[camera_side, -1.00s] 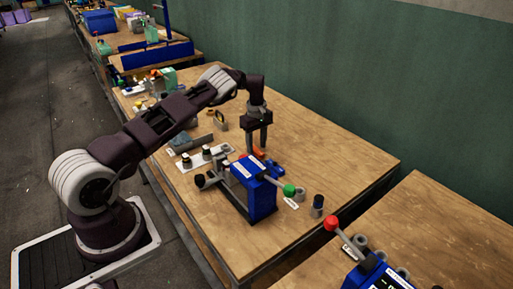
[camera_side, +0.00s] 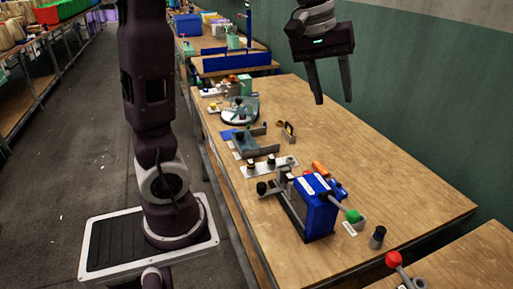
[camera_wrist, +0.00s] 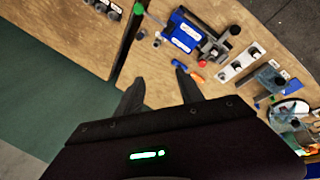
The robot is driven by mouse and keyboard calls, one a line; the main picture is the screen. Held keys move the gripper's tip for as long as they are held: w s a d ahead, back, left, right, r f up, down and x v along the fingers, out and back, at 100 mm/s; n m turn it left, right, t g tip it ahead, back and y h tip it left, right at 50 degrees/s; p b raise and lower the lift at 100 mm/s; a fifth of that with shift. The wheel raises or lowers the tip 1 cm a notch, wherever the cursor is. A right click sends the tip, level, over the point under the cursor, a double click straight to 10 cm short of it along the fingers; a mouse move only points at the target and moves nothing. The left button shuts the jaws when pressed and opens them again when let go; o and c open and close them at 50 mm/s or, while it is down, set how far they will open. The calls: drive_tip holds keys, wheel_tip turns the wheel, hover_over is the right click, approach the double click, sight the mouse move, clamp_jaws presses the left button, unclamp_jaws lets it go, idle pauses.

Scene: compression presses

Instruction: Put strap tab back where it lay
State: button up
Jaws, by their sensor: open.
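My gripper (camera_side: 334,96) is open and empty, high above the table; it also shows in the wrist view (camera_wrist: 160,78). No piece is between its fingers. A small orange piece (camera_side: 320,168) lies on the table behind the blue press (camera_side: 320,217), beside a small blue piece (camera_side: 341,191). I cannot tell which small piece is the strap tab.
A pale plate with dark knobs (camera_side: 270,167) and a grey bracket (camera_side: 247,144) lie left of the press. A dark cylinder (camera_side: 377,238) stands to its right. A red-knobbed lever (camera_side: 393,259) rises at the neighbouring table. The right half of the wooden table (camera_side: 400,180) is bare.

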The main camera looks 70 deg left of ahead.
drive_tip(key=s+d+f+m, duration=0.1)
drive_tip(key=s+d+m, duration=0.1)
drive_tip(key=s, duration=0.5)
drive_tip(key=s+d+f+m+t, duration=0.1)
drive_tip(key=s+d+f+m, duration=0.1)
drive_tip(key=s, duration=0.4)
drive_tip(key=s+d+f+m+t+y, duration=0.1)
drive_tip(key=s+d+m, duration=0.3)
drive_tip(key=s, duration=0.3)
drive_tip(key=shift+s+f+m, duration=0.2)
drive_tip(key=shift+s+m, duration=0.1)
drive_tip(key=shift+m, duration=0.2)
drive_tip(key=shift+d, duration=0.1)
